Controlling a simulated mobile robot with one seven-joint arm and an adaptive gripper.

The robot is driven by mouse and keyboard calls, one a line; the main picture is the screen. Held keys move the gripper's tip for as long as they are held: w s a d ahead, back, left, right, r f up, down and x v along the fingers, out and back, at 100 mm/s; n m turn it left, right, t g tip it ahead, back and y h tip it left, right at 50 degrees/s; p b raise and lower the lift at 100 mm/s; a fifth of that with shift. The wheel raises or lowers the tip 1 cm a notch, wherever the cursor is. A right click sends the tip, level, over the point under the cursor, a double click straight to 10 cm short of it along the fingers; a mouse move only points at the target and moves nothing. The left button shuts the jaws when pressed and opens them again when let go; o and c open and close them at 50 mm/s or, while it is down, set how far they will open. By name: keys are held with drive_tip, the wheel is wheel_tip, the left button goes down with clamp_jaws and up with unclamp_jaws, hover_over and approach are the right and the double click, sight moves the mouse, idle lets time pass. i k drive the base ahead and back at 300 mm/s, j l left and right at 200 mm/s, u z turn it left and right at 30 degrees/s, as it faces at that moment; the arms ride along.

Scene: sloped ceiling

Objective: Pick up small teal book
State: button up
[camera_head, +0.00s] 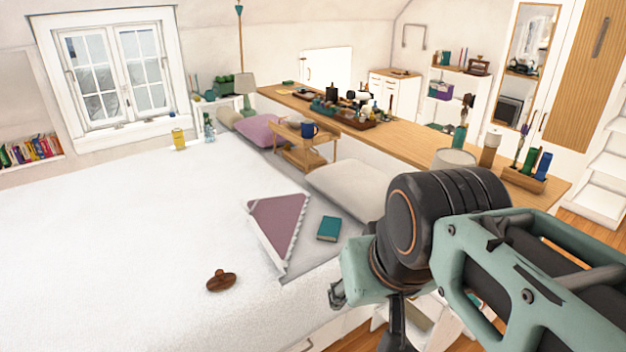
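The small teal book (329,229) lies flat on the grey sheet of the bed, near its right side, just right of a folded mauve cloth. My gripper (338,294) is at the lower middle of the view, below and slightly right of the book, apart from it. Only a small part of the gripper's end shows; the rest is hidden behind my arm's teal and black links. I cannot see whether the fingers are open or shut. The book is fully visible.
The mauve cloth (278,225) lies left of the book, with a pillow (350,187) behind it. A brown wooden object (221,280) sits on the white bed (150,250). A wooden tray table (303,152) holds a blue mug (309,129). Much of the bed's left is clear.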

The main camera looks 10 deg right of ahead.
sight(329, 230)
drive_tip(key=z, duration=0.25)
drive_tip(key=i+l+u, duration=0.25)
drive_tip(key=i+l, duration=0.2)
drive_tip(key=i+l+u, duration=0.25)
drive_tip(key=i+l, duration=0.3)
drive_tip(key=i+l+u, duration=0.25)
drive_tip(key=i+l, duration=0.2)
drive_tip(key=l, duration=0.15)
